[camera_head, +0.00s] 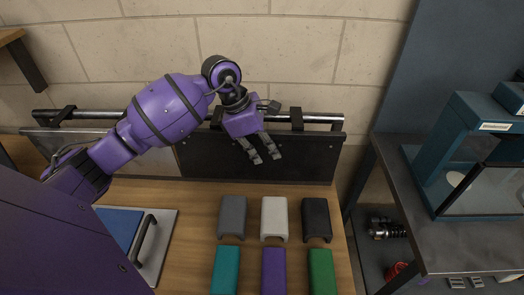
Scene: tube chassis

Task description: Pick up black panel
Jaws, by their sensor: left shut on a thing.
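My left gripper (265,156) reaches in from the left over the back of the wooden table, its fingers pointing down. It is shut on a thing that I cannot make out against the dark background. A wide black panel (310,160) stands upright along the table's back edge, directly behind the fingers; whether they touch it is not clear. A small black cover-like piece (316,218) lies on the table at the right, apart from the fingers. My right gripper is not in view.
Grey (232,217), white (274,218), teal (225,270), purple (274,270) and green (321,270) pieces lie in rows on the table. A tube rail (325,118) runs along the back. A handled blue-and-grey tray (163,240) lies at left. A metal bench (410,195) stands at right.

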